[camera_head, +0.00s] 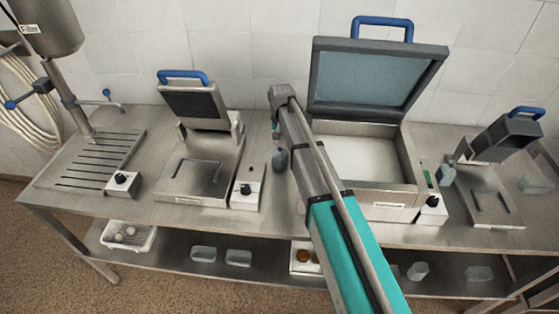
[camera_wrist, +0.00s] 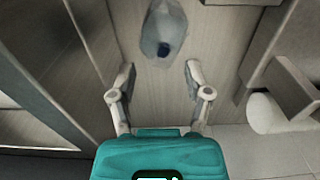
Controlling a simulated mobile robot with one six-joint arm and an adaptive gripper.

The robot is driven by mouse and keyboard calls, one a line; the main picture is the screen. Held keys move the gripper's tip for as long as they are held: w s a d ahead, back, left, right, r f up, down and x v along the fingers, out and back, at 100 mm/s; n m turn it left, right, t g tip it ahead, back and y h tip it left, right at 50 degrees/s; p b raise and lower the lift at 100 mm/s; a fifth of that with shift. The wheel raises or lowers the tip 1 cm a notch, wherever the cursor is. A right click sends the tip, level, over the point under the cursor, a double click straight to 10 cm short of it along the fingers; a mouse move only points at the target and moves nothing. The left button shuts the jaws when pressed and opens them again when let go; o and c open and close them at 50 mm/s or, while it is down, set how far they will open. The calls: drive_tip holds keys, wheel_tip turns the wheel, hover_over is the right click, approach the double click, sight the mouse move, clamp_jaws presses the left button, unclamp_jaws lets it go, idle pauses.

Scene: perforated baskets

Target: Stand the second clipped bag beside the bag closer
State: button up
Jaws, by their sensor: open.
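A grey translucent bag (camera_head: 281,158) stands on the steel table between the left lidded machine and the large open-lidded one. In the wrist view, a translucent bag with a blue clip (camera_wrist: 163,28) lies ahead of my gripper (camera_wrist: 161,72), roughly in line with the gap between its fingers. The fingers are spread and empty, apart from the bag. In the head view my arm hides most of the gripper. Another bluish bag (camera_head: 446,174) stands beside the small right-hand machine (camera_head: 497,207). I cannot tell which machine is the bag closer.
The left machine (camera_head: 197,180) and the large machine (camera_head: 404,192) have raised lids with blue handles. Small control boxes (camera_head: 247,191) flank them. A clear item (camera_head: 533,184) is at the far right. A lower shelf (camera_head: 180,260) holds a white basket (camera_head: 120,237) and clear containers.

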sight(280, 146)
drive_tip(key=shift+f, duration=0.1)
drive_tip(key=f+b, duration=0.3)
drive_tip(key=shift+w+a+f+b, duration=0.15)
drive_tip(key=shift+w+a+b, duration=0.05)
drive_tip(key=shift+w+b, duration=0.1)
drive_tip(key=shift+s+f+b, duration=0.1)
drive_tip(key=shift+f+b, duration=0.75)
drive_tip(key=shift+f, duration=0.05)
drive_tip(key=shift+d, duration=0.1)
drive_tip(key=shift+c, duration=0.3)
clamp_jaws()
